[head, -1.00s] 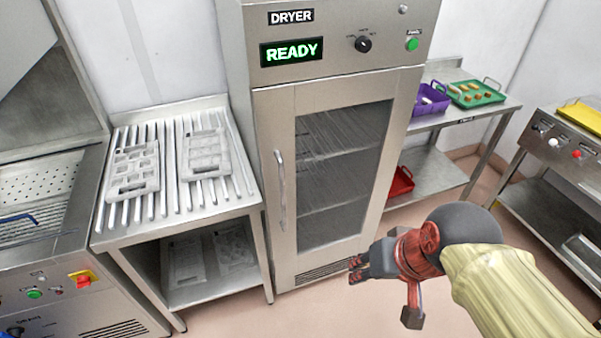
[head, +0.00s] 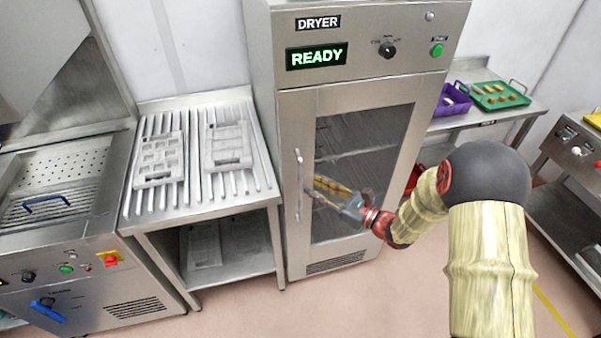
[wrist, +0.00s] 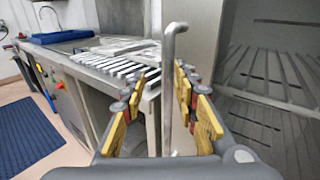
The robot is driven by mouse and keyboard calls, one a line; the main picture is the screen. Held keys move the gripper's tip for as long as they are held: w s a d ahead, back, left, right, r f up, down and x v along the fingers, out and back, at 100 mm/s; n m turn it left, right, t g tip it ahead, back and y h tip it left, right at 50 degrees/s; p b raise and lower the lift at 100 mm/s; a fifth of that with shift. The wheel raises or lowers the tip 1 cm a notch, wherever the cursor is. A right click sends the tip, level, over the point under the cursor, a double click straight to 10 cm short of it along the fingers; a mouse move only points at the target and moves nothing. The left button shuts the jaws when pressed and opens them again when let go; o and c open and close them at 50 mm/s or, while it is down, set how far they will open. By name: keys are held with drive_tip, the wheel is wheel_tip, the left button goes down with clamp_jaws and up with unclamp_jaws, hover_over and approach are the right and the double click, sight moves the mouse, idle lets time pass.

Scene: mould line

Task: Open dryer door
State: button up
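The dryer (head: 365,80) is a tall steel cabinet with a lit READY sign and a glass door (head: 292,125), which is shut. Its vertical bar handle (head: 298,180) is on the door's left side. My gripper (head: 312,188) is in front of the door's lower half, close to the handle. In the wrist view, the handle (wrist: 168,85) stands between the two yellow-padded fingers of my gripper (wrist: 160,95). The fingers are apart, with gaps to the bar on both sides. Whether the fingertips reach past the bar is hard to tell.
A steel rack table (head: 200,190) with grey moulds stands left of the dryer. A steel machine (head: 75,215) with a blue handle is farther left. A side table at right holds a purple crate (head: 452,100) and a green tray (head: 498,95). The floor before the dryer is clear.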

sight(302, 177)
drive_tip(key=shift+m+t, duration=0.3)
drive_tip(key=shift+m, duration=0.1)
drive_tip(key=shift+w+d+f+b+x, duration=0.15)
drive_tip(key=shift+b+x, duration=0.1)
drive_tip(key=shift+x, duration=1.05)
drive_tip(key=shift+w+d+f+b+x, duration=0.1)
drive_tip(key=shift+w+f+b+x, duration=0.15)
drive_tip(key=shift+x, duration=1)
drive_tip(key=shift+w+d+f+b+x, duration=0.15)
drive_tip(key=shift+b+x, duration=0.1)
drive_tip(key=shift+x, duration=1.05)
drive_tip(key=shift+c, duration=1.1)
clamp_jaws()
